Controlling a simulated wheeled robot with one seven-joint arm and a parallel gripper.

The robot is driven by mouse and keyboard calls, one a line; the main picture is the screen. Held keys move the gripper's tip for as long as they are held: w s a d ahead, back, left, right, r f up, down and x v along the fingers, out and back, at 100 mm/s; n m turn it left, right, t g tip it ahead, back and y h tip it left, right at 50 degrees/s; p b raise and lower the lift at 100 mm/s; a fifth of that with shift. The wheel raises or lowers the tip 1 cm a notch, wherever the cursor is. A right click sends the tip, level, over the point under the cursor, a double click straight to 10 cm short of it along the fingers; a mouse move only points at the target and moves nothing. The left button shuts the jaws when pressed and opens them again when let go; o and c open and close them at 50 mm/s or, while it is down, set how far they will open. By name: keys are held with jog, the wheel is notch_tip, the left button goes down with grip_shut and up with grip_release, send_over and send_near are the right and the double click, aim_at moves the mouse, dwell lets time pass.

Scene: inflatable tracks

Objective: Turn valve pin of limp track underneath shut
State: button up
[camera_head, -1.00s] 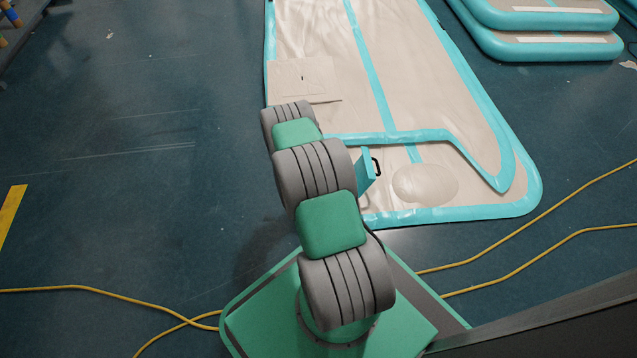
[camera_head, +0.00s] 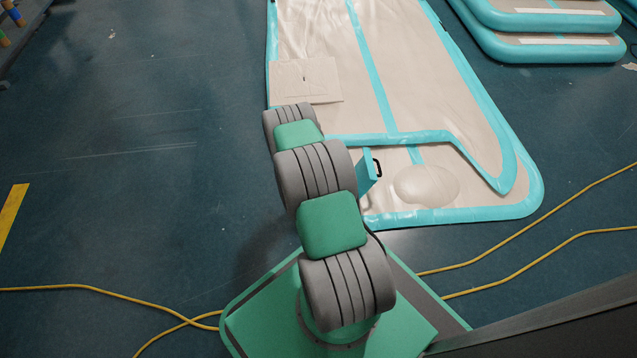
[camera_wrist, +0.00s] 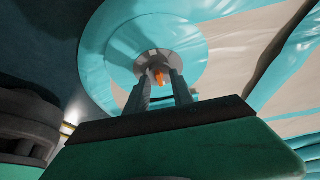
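In the wrist view an orange valve pin (camera_wrist: 158,77) sits in a round grey valve (camera_wrist: 148,62) ringed by turquoise material. My gripper (camera_wrist: 161,82) reaches up to the valve with one finger on each side of the pin. A gap shows between the fingers, and I cannot tell whether either touches the pin. The limp track (camera_head: 440,90), beige with turquoise edging, lies flat on the floor in the head view, its near end folded over. The valve and my gripper are hidden behind my arm there.
A turquoise piece with a black handle (camera_head: 368,172) stands up at the fold, right beside my arm. Stacked tracks (camera_head: 545,48) lie at the upper right. Yellow cables (camera_head: 530,235) cross the floor on both sides. The dark floor on the left is mostly clear.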

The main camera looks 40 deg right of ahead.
jog(key=shift+a+r, duration=0.1)
jog(key=p+v, duration=0.3)
jog(key=v, duration=0.4)
jog(key=shift+r, duration=0.25)
jog(key=shift+w+a, duration=0.15)
